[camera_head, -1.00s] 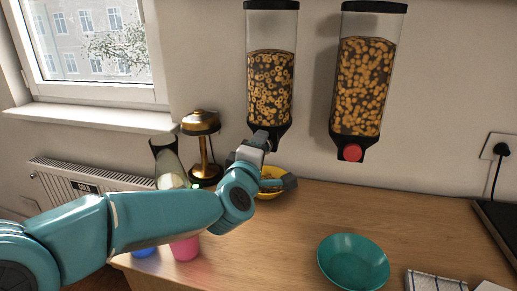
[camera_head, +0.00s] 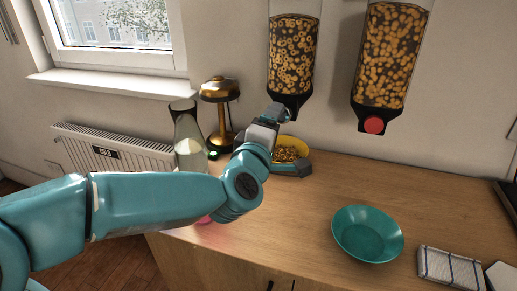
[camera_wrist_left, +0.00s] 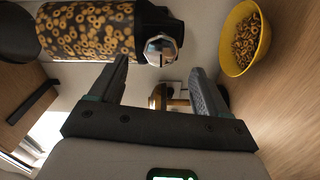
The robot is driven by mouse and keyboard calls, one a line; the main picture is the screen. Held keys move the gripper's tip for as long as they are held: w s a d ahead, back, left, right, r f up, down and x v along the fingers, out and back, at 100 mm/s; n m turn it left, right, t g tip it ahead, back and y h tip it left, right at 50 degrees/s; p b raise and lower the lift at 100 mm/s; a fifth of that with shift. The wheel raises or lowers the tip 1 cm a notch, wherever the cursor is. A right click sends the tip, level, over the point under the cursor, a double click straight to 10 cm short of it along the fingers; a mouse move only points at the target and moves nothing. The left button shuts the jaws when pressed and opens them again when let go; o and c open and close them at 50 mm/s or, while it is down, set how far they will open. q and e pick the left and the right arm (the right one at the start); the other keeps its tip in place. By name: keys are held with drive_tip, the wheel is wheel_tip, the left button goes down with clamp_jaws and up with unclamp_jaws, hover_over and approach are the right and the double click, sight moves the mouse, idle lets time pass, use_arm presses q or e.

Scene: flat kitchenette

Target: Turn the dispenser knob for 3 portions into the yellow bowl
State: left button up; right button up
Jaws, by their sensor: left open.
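The left dispenser (camera_head: 293,60) holds ring-shaped cereal and hangs on the wall. Its faceted silver knob (camera_wrist_left: 160,50) shows in the left wrist view just beyond and between my left fingertips; in the head view my gripper hides most of it. The yellow bowl (camera_head: 304,148) stands on the counter below, with cereal rings in it, partly behind my gripper. It also shows in the left wrist view (camera_wrist_left: 230,68). My left gripper (camera_head: 291,138) is open in front of the dispenser's outlet; its grip on the knob is not visible. My right gripper is out of view.
A second dispenser (camera_head: 391,55) with a red knob (camera_head: 374,125) hangs to the right. A teal bowl (camera_head: 367,234) and a folded cloth (camera_head: 449,265) lie on the counter (camera_head: 330,185). A brass lamp (camera_head: 221,110) and glass carafe (camera_head: 189,140) stand left, close to my arm.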

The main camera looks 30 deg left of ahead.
use_arm(q)
drive_tip(key=p+v, duration=0.1)
drive_tip(key=v, duration=1)
